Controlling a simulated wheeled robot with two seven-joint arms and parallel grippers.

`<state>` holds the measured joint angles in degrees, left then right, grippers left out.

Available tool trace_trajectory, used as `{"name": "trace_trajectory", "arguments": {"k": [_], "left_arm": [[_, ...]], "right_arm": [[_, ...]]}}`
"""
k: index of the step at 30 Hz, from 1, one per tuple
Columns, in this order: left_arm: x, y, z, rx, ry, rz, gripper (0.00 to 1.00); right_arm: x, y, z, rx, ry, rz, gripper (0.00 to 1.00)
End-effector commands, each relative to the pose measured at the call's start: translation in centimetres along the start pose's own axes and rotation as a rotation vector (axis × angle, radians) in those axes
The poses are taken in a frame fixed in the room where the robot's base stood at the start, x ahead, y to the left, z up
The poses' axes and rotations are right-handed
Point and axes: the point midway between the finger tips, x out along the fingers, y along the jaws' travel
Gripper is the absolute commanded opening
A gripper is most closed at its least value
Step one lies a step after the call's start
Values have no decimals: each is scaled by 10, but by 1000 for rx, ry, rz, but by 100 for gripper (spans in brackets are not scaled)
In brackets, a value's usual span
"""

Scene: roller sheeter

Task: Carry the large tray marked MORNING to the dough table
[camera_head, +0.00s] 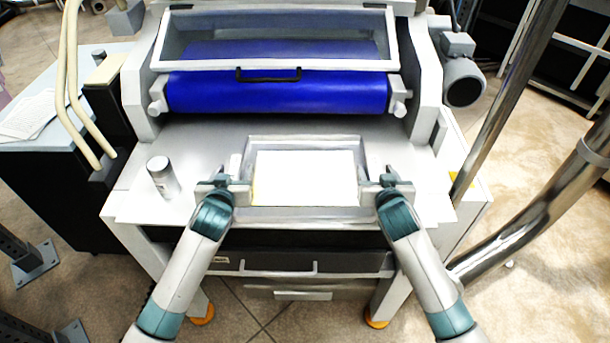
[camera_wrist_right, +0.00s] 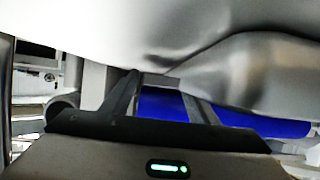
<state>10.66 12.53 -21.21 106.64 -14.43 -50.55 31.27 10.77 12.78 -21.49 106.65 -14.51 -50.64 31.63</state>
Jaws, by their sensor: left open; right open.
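A rectangular metal tray (camera_head: 305,213) with a bright white middle lies on the front deck of the sheeter. No MORNING mark is readable on it. My left gripper (camera_head: 240,184) is open at the tray's left edge. My right gripper (camera_head: 373,183) is open at its right edge. Whether the fingers touch or straddle the rim cannot be told. In the right wrist view, the fingers of my right gripper (camera_wrist_right: 160,90) stand apart under a large grey metal surface that fills the top. I cannot identify a dough table for certain.
The sheeter's blue roller (camera_head: 280,93) and its framed guard with a black handle (camera_head: 268,74) stand behind the tray. A grey cylinder (camera_head: 162,175) stands on the deck at left. A side table with papers (camera_head: 28,116) is far left. Shiny metal tubes (camera_head: 540,200) rise at right.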

Motion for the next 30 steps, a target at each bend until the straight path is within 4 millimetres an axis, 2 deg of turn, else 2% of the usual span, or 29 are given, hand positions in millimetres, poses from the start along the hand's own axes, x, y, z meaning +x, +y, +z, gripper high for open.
{"name": "trace_trajectory", "arguments": {"k": [5, 14, 18, 21, 30], "left_arm": [[9, 0, 0, 0, 1, 0, 54], [9, 0, 0, 0, 1, 1, 54], [9, 0, 0, 0, 1, 1, 20], [9, 0, 0, 0, 1, 1, 0], [9, 0, -2, 0, 4, 1, 0]], "right_arm": [[9, 0, 0, 0, 1, -1, 54], [9, 0, 0, 1, 0, -1, 54], [9, 0, 0, 1, 0, -1, 20], [9, 0, 0, 1, 0, 0, 0], [9, 0, -2, 1, 4, -1, 0]]}}
